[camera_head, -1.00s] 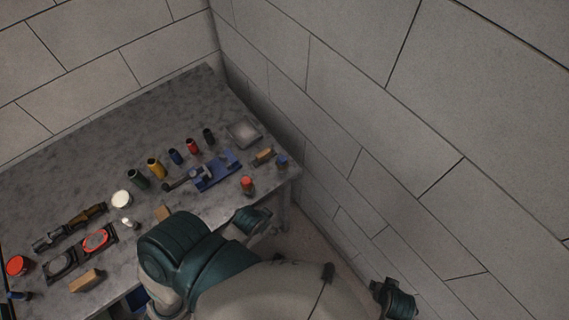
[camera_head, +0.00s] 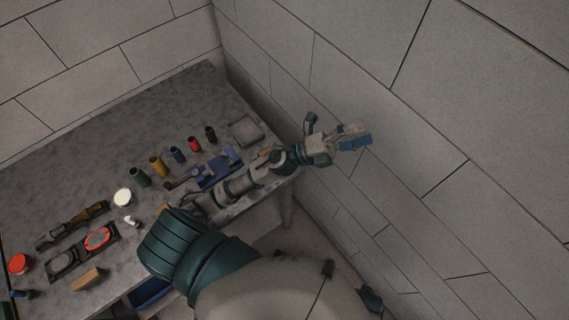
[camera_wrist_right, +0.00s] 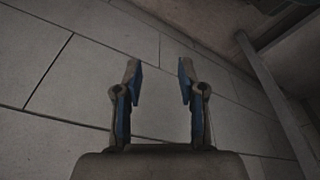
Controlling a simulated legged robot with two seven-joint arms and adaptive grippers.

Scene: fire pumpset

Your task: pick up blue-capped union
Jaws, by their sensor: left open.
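A small piece with a blue part (camera_head: 21,294) lies at the near left end of the grey table; it is too small to tell if it is the blue-capped union. My right gripper (camera_wrist_right: 159,78) is open and empty in the right wrist view, with blue-lined fingers apart.
The grey table (camera_head: 95,134) holds a row of coloured cylinders, a blue fixture (camera_head: 220,168), a square tray (camera_head: 246,130), a white-topped jar (camera_head: 123,197) and a red-topped jar (camera_head: 19,263). Block walls (camera_head: 460,110) close off the back and right. The table's back left is clear.

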